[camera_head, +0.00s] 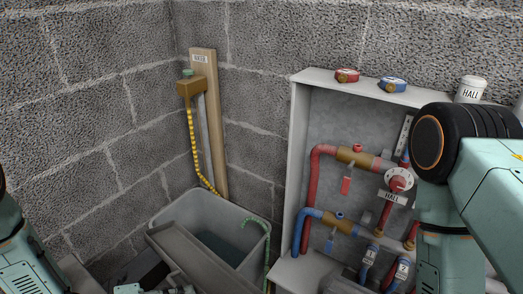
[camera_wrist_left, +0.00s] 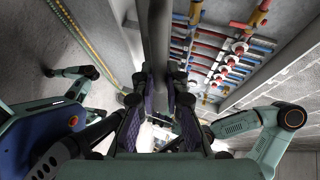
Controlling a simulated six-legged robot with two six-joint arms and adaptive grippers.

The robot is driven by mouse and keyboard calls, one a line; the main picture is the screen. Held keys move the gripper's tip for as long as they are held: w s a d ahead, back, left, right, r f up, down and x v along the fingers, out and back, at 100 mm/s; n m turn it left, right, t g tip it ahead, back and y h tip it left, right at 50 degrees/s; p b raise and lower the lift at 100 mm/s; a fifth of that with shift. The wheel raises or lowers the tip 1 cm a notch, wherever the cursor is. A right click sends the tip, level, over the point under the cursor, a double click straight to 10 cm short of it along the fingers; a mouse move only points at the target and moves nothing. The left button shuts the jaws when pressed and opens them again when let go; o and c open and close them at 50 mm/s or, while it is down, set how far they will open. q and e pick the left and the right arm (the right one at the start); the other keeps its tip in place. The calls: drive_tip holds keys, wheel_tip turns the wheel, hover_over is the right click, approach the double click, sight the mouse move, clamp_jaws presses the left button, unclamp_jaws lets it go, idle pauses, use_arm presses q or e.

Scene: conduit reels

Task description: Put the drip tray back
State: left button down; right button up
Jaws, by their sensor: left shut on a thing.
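The drip tray looks like a long, narrow grey trough (camera_head: 190,258) in the head view. It slants down to the right across the front of the grey water tub. My left gripper (camera_wrist_left: 158,92) is shut on it; in the left wrist view the tray (camera_wrist_left: 159,40) shows as a narrow grey bar between the dark finger pads. In the head view only a little of the left gripper shows at the bottom edge. My right arm crosses the right side of the head view, and its gripper is out of frame.
The grey tub (camera_head: 262,232) holds water and stands in the wall corner. An open white cabinet (camera_head: 297,150) with red and blue pipes (camera_head: 315,180) stands to the right, valves protruding.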

use_arm(q)
wheel_tip(320, 180, up, 17)
drive_tip(key=w+n+t+y, duration=0.1)
drive_tip(key=w+t, duration=0.1)
drive_tip(key=shift+n, duration=0.3)
drive_tip(key=shift+f, duration=0.15)
